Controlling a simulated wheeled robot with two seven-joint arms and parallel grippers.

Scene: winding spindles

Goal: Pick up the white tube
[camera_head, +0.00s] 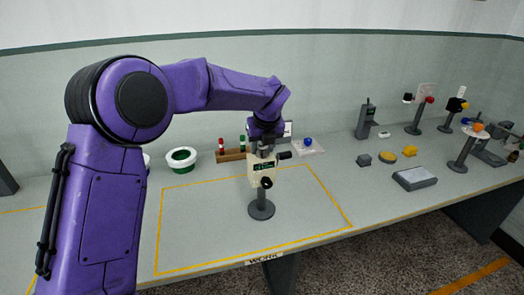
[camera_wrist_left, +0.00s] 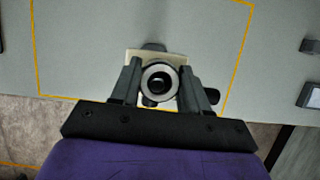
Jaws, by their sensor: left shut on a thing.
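My left gripper (camera_head: 265,152) reaches in from the left over the cream-coloured winding device (camera_head: 262,171) on its dark round stand. In the left wrist view, its two fingers (camera_wrist_left: 159,68) close from both sides on a pale ring, the end of the white tube (camera_wrist_left: 160,97). The tube is seen end-on with a dark centre. Its length is hidden. In the head view the fingers largely cover the tube at the top of the device. I cannot tell whether the tube is clear of the device. My right gripper is not in view.
The device stands inside a yellow rectangle on the bench marked WORK. Other stands, a grey box (camera_head: 414,179) and small blocks are at the right.

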